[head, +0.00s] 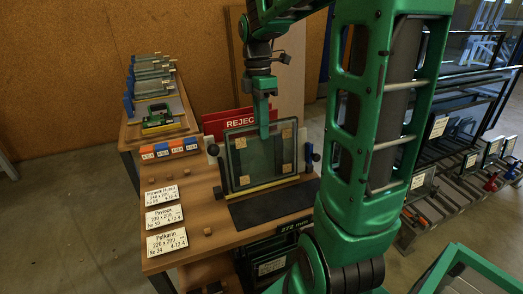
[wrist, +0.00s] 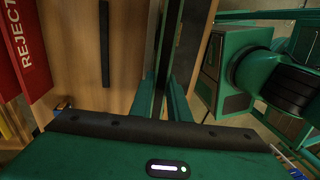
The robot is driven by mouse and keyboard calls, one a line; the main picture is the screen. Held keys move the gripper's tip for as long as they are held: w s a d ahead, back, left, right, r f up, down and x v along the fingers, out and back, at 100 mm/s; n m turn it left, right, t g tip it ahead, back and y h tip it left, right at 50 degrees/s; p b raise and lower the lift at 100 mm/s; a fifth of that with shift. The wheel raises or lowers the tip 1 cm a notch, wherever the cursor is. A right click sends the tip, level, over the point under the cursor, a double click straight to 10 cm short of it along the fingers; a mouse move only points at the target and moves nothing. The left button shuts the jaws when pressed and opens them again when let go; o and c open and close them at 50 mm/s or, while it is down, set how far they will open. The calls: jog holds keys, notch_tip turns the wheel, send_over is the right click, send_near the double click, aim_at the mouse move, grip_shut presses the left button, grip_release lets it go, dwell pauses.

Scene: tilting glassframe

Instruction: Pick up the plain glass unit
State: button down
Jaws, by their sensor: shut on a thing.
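A glass unit (head: 246,162) with a dark edge and small cork-coloured pads stands nearly upright on the wooden bench, in front of the red REJECT sign. Dark knobs flank it on both sides. My gripper (head: 264,132) reaches down from above and is shut on the unit near the middle of its top edge. In the wrist view, the green fingers (wrist: 166,98) lie on either side of the thin edge of the glass unit (wrist: 163,55). I cannot tell whether its lower edge is lifted from its support.
A red REJECT sign (head: 228,122) stands behind the glass. Several white labels, including one (head: 167,242), lie at the bench's left. Orange and blue blocks (head: 169,149) and a rack of panes (head: 152,84) are farther back. A dark mat (head: 271,205) lies in front.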

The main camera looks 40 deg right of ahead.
jog(key=shift+w+r, duration=0.1)
jog(key=shift+r, duration=0.05)
notch_tip(320, 180, up, 28)
dwell(1.1)
